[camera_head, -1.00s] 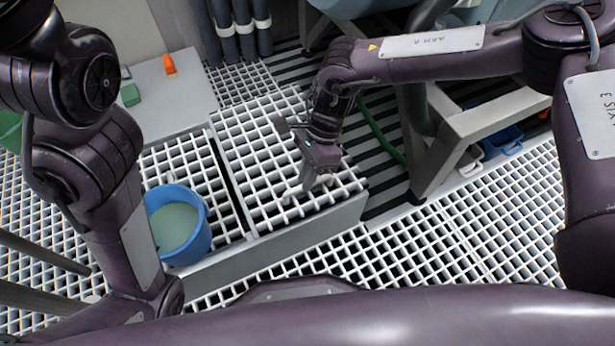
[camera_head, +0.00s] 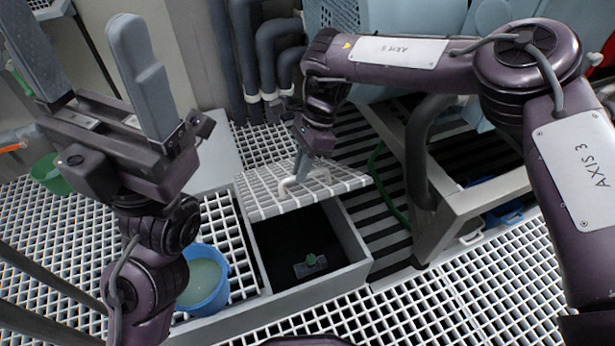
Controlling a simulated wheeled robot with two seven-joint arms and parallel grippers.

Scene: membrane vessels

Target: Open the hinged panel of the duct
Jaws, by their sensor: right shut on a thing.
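The duct (camera_head: 358,268) is a grey low box in the floor, and its dark inside shows. Its hinged panel (camera_head: 262,198) is a white grating, tilted up with the near edge raised. My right gripper (camera_head: 297,180) is shut on the panel's pale handle (camera_head: 318,174), near the raised edge; the fingertips are partly hidden. Inside the duct stands a small green knob on a grey plate (camera_head: 310,264). My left gripper (camera_head: 95,65) is raised at the upper left, its two grey fingers wide apart and nothing between them.
A blue bucket (camera_head: 219,296) with pale liquid stands left of the duct opening. A green bucket (camera_head: 50,176) is at the far left. Dark pipes (camera_head: 245,50) rise behind. A grey frame (camera_head: 450,215) and green hose (camera_head: 380,185) stand to the right.

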